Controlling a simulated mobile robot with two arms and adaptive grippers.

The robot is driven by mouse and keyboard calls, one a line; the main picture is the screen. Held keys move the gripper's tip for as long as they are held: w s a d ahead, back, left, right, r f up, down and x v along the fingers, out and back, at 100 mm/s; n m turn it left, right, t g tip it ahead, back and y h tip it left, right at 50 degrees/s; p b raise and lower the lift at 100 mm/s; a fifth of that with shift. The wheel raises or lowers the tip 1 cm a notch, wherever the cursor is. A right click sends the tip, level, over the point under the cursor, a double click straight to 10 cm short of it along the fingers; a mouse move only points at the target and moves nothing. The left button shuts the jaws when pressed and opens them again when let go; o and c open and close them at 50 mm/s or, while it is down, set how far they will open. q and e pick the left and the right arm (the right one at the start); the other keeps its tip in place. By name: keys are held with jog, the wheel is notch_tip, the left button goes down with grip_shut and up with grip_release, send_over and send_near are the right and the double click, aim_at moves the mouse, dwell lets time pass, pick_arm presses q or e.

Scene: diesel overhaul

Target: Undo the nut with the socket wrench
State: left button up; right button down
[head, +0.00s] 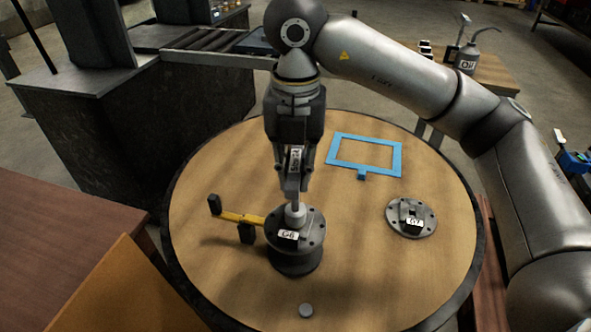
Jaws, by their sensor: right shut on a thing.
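My right gripper (293,185) points straight down over the round table and is shut on the socket wrench (295,160), a dark upright tool with a white label between the fingers. Below the fingertips, a pale grey cylinder (295,213) stands at the centre of the dark flanged part labelled G6 (312,225). I cannot tell whether this cylinder is the wrench's socket end or part of G6. I cannot make out the nut separately. My left gripper is not in view.
The round wooden table (215,285) also holds a yellow bar with black ends (240,218) beside G6, a blue frame (395,160), a flange labelled G7 (427,220) and a small grey disc (306,310). An oil can (467,60) stands on a bench behind.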

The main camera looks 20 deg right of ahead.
jog(key=n, duration=0.4)
jog(key=shift+n+b, duration=0.3)
jog(key=shift+n, duration=0.1)
jog(key=n, duration=0.5)
jog(key=shift+n, duration=0.4)
jog(key=n, duration=0.7)
jog(key=shift+n, duration=0.4)
jog(key=n, duration=0.6)
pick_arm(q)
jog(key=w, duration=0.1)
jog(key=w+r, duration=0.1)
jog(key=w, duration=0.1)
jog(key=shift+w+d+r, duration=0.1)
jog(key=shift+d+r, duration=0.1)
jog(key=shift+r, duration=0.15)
pick_arm(e)
jog(key=shift+r, duration=0.1)
